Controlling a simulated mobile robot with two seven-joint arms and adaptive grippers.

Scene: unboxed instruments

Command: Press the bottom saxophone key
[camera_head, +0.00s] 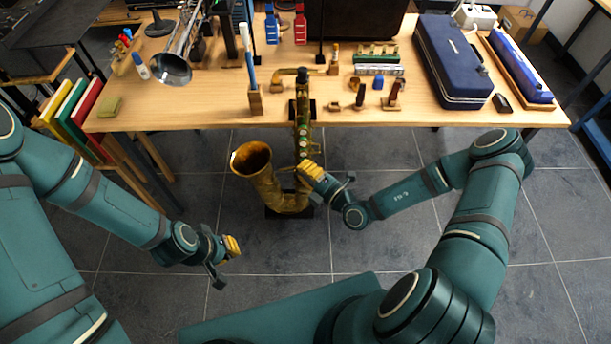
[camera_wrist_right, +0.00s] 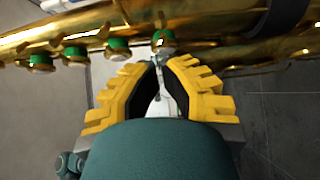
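The brass saxophone (camera_head: 303,113) stands upright in front of the table, its bell (camera_head: 250,160) opening at the left. In the right wrist view the saxophone (camera_wrist_right: 270,18) crosses the top, with several green keys in a row. The end key (camera_wrist_right: 162,39), toward the thicker tube, lies just beyond my right fingertips. My right gripper (camera_head: 312,170) is beside the lower body; its yellow fingers (camera_wrist_right: 160,64) nearly meet and hold nothing visible. I cannot tell if they touch the key. My left gripper (camera_head: 233,246) looks shut and empty, below left of the bell.
The wooden table (camera_head: 210,112) behind holds a blue case (camera_head: 452,62), a trumpet-like horn (camera_head: 172,68), a small wooden stand (camera_head: 256,100) and several small parts. Coloured books (camera_head: 75,115) stand at the left. The tiled floor around the saxophone is mostly clear.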

